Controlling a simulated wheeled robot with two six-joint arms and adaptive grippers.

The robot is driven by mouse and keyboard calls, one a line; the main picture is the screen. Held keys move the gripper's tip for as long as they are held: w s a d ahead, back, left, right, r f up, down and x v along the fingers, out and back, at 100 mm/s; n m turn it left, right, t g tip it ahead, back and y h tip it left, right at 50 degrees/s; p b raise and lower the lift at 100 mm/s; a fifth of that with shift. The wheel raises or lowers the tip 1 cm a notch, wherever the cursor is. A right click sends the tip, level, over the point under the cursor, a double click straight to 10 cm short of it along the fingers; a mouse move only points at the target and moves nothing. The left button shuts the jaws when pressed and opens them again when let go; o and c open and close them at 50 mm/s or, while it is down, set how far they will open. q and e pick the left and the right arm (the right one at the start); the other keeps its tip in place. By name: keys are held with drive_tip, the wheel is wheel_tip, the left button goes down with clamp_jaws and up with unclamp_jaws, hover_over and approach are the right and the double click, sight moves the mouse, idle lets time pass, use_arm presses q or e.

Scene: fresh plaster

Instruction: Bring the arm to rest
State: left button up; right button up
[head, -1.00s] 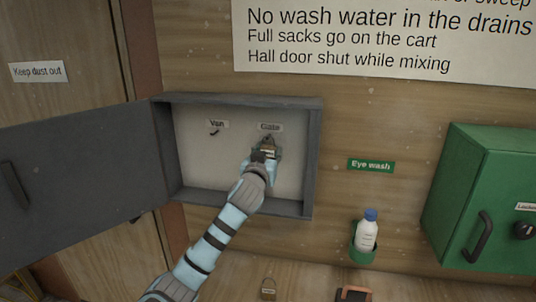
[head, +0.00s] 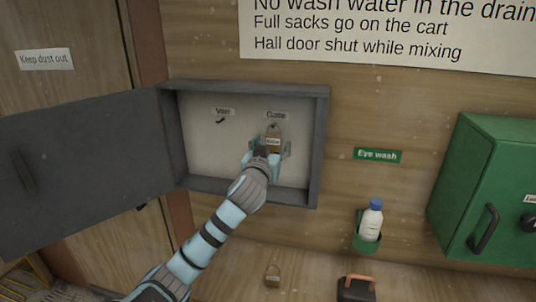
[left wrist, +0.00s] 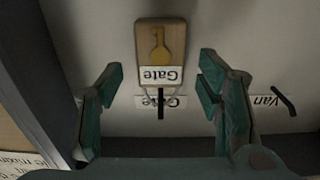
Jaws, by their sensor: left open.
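My left gripper (head: 268,152) is open inside the grey wall cabinet (head: 323,150), just in front of and below a wooden key tag (head: 273,134) marked "Gate". The tag hangs at the hook under the cabinet's "Gate" label (head: 276,115). In the left wrist view, turned upside down, the tag (left wrist: 160,40) shows a yellow key picture and a cord at the black hook (left wrist: 160,104). The open fingers (left wrist: 163,80) stand apart on either side with a clear gap between them. The "Van" hook (head: 220,121) is empty. My right gripper is out of view.
The cabinet's grey door (head: 80,165) stands open to the left. A bottle (head: 371,220) in a green holder and a green locker (head: 475,190) are to the right.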

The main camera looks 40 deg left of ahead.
use_arm(q)
drive_tip(key=v, duration=0.9)
drive_tip(key=s+d+f+m+g+h, duration=0.1)
drive_tip(key=s+d+f+g, duration=0.15)
drive_tip(key=f, duration=0.45)
drive_tip(key=s+d+f+m+g+h, duration=0.1)
drive_tip(key=s+d+f+h, duration=0.15)
drive_tip(key=f, duration=0.45)
drive_tip(key=s+d+f+m+g+h, duration=0.1)
drive_tip(key=s+d+f+g, duration=0.15)
drive_tip(key=f, duration=0.45)
drive_tip(key=s+d+f+m+g+h, duration=0.25)
drive_tip(key=s+d+f, duration=0.4)
drive_tip(key=s, duration=0.35)
drive_tip(key=s+d+f+m+g+h, duration=0.1)
drive_tip(key=s+d+f+g, duration=0.35)
drive_tip(key=s+f, duration=0.45)
wheel_tip(320, 180, down, 20)
drive_tip(key=s+a+b, duration=0.2)
drive_tip(key=b, duration=0.1)
drive_tip(key=s+f+g+b, duration=0.1)
drive_tip(key=s+f+b, duration=0.1)
drive_tip(key=s+f, duration=1.2)
wheel_tip(320, 180, down, 2)
drive_tip(key=shift+a+f+g, duration=0.1)
drive_tip(key=shift+a+g, duration=0.15)
drive_tip(key=shift+g, duration=0.05)
